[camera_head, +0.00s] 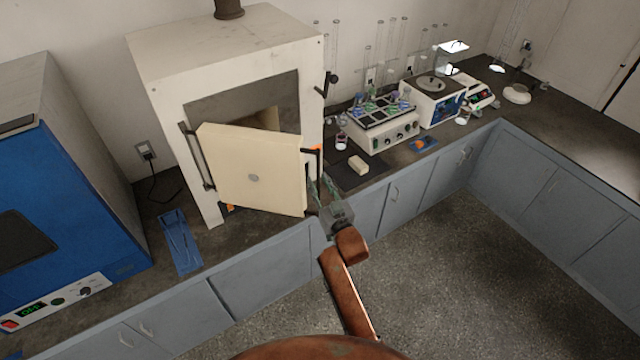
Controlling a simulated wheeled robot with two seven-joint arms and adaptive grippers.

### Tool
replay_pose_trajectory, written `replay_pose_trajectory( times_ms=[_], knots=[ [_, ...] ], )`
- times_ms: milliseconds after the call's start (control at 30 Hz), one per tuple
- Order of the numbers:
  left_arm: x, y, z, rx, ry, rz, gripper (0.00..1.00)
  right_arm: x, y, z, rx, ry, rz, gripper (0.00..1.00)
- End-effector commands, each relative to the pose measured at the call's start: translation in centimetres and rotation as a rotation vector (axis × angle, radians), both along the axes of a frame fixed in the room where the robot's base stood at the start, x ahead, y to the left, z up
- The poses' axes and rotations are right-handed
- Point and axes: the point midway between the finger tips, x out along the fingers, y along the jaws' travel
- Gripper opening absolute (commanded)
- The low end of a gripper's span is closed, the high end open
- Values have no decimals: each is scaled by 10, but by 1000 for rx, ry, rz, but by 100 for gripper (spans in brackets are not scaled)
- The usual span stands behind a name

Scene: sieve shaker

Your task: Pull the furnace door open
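The furnace (172,75) is a cream box on the counter, left of centre. Its pale door (250,182) is hinged on the left and stands partly open, swung out toward me. Part of the dark opening (262,108) shows above the door. A dark door handle (308,178) is on the door's right edge. My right gripper (321,188) is at that handle, with its fingers beside or around it. The fingers are too small and overlapped to show whether they close on it. My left gripper is not in view.
A blue oven (60,200) stands at the left, with a blue tray (180,240) beside it. A block (359,165), a tube rack unit (380,125) and a white instrument (432,100) are right of the furnace. Floor (450,250) in front of the cabinets is clear.

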Motion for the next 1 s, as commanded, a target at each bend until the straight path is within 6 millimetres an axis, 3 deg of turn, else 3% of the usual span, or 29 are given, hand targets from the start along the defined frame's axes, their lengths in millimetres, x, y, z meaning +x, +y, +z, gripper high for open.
replay_pose_trajectory(
  times_ms=[267,700,1000],
  knots=[
    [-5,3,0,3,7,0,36,-16,-5,-1,0,0,0,27],
    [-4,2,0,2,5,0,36,-97,-31,-1,-2,2,-1,27],
    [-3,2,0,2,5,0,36,-115,-36,0,-1,1,-1,27]
  ],
)
